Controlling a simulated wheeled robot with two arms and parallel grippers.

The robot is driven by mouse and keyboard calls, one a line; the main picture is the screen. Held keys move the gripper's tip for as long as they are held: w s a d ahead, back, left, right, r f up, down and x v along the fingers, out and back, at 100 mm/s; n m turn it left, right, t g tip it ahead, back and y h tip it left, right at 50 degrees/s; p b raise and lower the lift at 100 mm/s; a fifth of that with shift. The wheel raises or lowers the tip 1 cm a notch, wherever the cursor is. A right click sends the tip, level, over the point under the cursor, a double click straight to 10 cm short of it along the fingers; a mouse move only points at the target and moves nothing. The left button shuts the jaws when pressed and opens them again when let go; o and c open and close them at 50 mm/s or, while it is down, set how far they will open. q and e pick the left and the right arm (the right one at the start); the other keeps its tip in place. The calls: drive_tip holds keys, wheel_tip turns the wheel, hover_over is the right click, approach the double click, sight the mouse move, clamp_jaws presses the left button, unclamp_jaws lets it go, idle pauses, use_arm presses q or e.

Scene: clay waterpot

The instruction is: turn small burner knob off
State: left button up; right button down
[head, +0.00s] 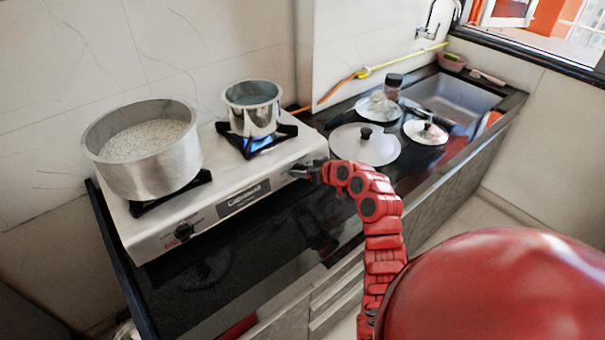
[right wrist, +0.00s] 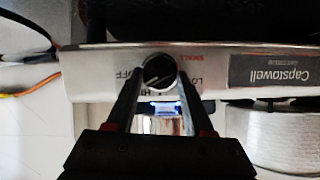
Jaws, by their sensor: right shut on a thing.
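A white two-burner gas stove (head: 225,190) stands on the black counter. A small steel pot (head: 254,110) sits on its right burner, with a blue flame (head: 259,143) lit beneath. My right gripper (head: 305,171) is at the stove's front right, over the small burner's knob. In the right wrist view, which is upside down, the dark round knob (right wrist: 159,71) sits between the two fingertips of the gripper (right wrist: 158,82), one finger on each side. Printed marks surround it. In the head view the gripper mostly hides this knob. My left gripper is out of view.
A large pot (head: 150,165) stands on the left burner, above another knob (head: 184,231). Right of the stove lie a large lid (head: 370,150) and smaller lids (head: 420,136), with a jar (head: 393,86) and a sink (head: 452,98) beyond. An orange-yellow hose (head: 363,73) runs behind.

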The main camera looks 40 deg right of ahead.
drive_tip(key=m, duration=0.1)
drive_tip(key=m+y, duration=0.1)
drive_tip(key=m, duration=0.1)
drive_tip(key=shift+d+f+y+b, duration=0.15)
drive_tip(key=shift+d+y+b, duration=0.05)
drive_tip(key=shift+y+b, duration=0.15)
drive_tip(key=shift+s+f+m+y, duration=0.15)
drive_tip(key=shift+m+y, duration=0.1)
drive_tip(key=shift+m, duration=0.35)
drive_tip(key=shift+c, duration=1.4)
unclamp_jaws()
drive_tip(key=b+v, duration=0.2)
drive_tip(key=v, duration=1.5)
drive_tip(key=shift+s+b, duration=0.15)
drive_tip(key=shift+b, duration=0.2)
